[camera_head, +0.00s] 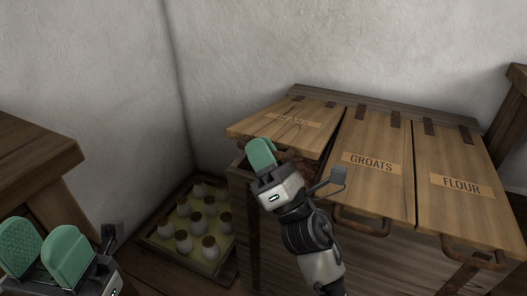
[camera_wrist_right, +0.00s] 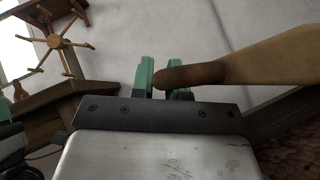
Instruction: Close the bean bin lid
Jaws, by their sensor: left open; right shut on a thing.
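The bean bin lid (camera_head: 258,122) is the leftmost of three wooden lids, its label hard to read. It is tilted up, with its front edge raised above the bin and a dark gap beneath. My right gripper (camera_head: 264,152) is at its front edge, shut on the lid's handle. In the right wrist view the brown, rusty handle (camera_wrist_right: 190,75) lies between the green fingers, and the lid's wood (camera_wrist_right: 275,58) extends to the right. My left gripper (camera_head: 44,250) is open and empty at the lower left, away from the bins. The bin's inside is hidden.
The GROATS lid (camera_head: 377,140) and FLOUR lid (camera_head: 457,160) lie shut beside it, with handles at their front edges. A crate of several capped jars (camera_head: 195,225) stands on the floor left of the bins. A wooden table (camera_head: 35,150) is at the left.

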